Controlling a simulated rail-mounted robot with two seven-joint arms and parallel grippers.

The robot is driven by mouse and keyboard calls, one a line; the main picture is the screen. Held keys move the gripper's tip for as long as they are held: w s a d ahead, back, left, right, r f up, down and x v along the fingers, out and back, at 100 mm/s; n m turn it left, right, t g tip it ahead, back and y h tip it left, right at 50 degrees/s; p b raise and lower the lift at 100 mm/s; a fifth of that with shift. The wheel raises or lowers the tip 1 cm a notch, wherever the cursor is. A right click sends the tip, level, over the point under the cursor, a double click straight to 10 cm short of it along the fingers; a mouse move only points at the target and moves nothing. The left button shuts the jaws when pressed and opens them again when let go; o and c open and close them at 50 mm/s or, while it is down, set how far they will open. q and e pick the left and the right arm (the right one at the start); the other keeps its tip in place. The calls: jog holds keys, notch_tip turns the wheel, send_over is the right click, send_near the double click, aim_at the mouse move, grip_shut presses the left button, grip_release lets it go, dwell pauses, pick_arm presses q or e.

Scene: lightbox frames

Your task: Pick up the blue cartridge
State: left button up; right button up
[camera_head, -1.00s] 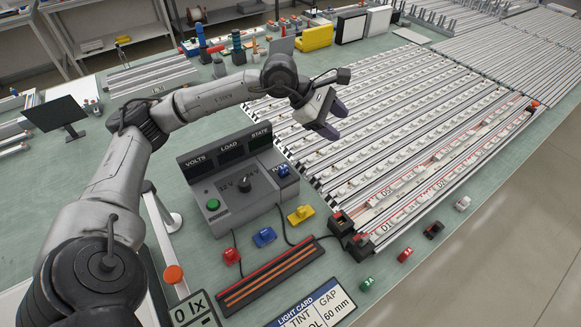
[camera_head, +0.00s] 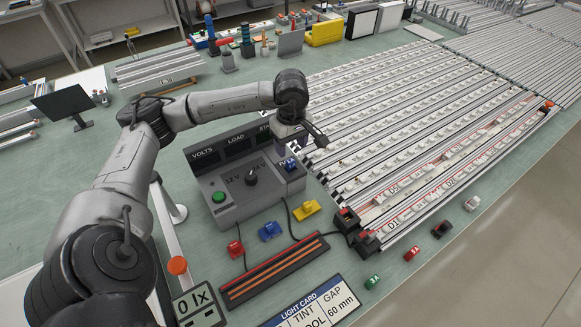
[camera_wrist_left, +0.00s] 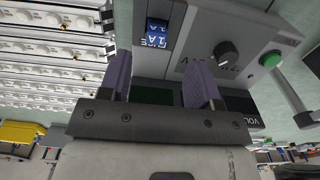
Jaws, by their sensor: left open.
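The blue cartridge (camera_head: 290,164) sits at the right end of the grey power unit (camera_head: 232,188). In the left wrist view the cartridge (camera_wrist_left: 157,34) shows white lettering with "1A" and stands in the unit's face, ahead of the space between my fingers. My left gripper (camera_wrist_left: 160,82) is open and empty, its two purple fingers apart and pointing towards the unit. In the head view the gripper hangs just above the cartridge, its fingers mostly hidden by the wrist. My right gripper is not in view.
The unit has a black knob (camera_head: 251,178) and green button (camera_head: 219,197). Rows of light strips (camera_head: 400,130) fill the right. A monitor (camera_head: 62,102) stands left.

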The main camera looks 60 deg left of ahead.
aim_at(291, 161)
pick_arm(q)
jog(key=shift+w+a+f+b, duration=0.1)
jog(key=shift+f+b, duration=0.1)
jog(key=shift+f, duration=1.8)
jog(key=shift+w+a+f+b, duration=0.1)
jog(key=shift+f+b, duration=0.1)
jog(key=shift+f, duration=1.8)
jog(key=shift+c, duration=0.3)
jog(key=c, duration=0.9)
